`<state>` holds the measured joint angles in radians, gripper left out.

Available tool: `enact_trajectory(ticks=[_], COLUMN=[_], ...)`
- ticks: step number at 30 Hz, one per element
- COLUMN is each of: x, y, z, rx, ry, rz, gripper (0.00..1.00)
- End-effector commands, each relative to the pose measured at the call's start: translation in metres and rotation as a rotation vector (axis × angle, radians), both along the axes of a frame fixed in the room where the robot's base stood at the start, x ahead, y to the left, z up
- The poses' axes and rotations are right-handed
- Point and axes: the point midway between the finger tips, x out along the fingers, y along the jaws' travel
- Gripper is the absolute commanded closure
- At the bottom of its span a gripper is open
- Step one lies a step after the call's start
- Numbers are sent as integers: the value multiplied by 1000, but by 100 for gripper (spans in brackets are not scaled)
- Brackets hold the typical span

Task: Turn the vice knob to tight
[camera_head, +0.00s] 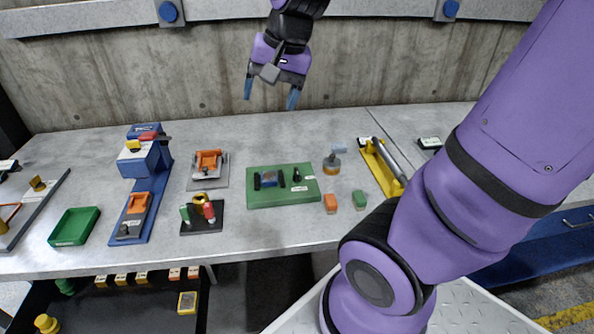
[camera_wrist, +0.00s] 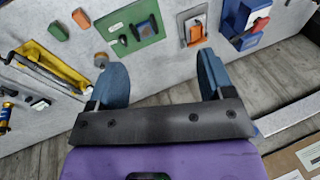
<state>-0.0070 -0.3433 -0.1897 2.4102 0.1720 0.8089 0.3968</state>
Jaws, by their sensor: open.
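My gripper (camera_head: 270,100) is open and empty, raised well above the bench near the concrete wall. In the wrist view its two blue fingers (camera_wrist: 162,65) are spread wide with nothing between them. An orange clamp-like device on a grey plate (camera_head: 208,162) stands left of centre on the bench and may be the vice. It also shows in the wrist view (camera_wrist: 194,30). A blue fixture (camera_head: 140,182) with an orange block and a red part on top stands further left. I cannot tell for sure which one is the vice, and no knob position is readable.
A green board (camera_head: 255,200) with small dark parts lies at the bench centre. A black stand (camera_head: 202,226) with red and green pieces, a green tray (camera_head: 74,227) and a yellow fixture (camera_head: 381,172) are nearby. Bare bench lies between them.

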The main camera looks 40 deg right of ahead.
Motion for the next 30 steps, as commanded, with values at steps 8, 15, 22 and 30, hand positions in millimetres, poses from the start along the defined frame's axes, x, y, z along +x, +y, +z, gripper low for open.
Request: enact_trajectory(ticks=[8,15,22,30], x=[56,93,115,124], y=[-38,-78,-123,-168], z=[-52,-108,-167,-224], rx=[119,166,162,120], ry=[142,243,314,343], rz=[-384,-732,-1072,-1386], gripper=[26,26,26,26])
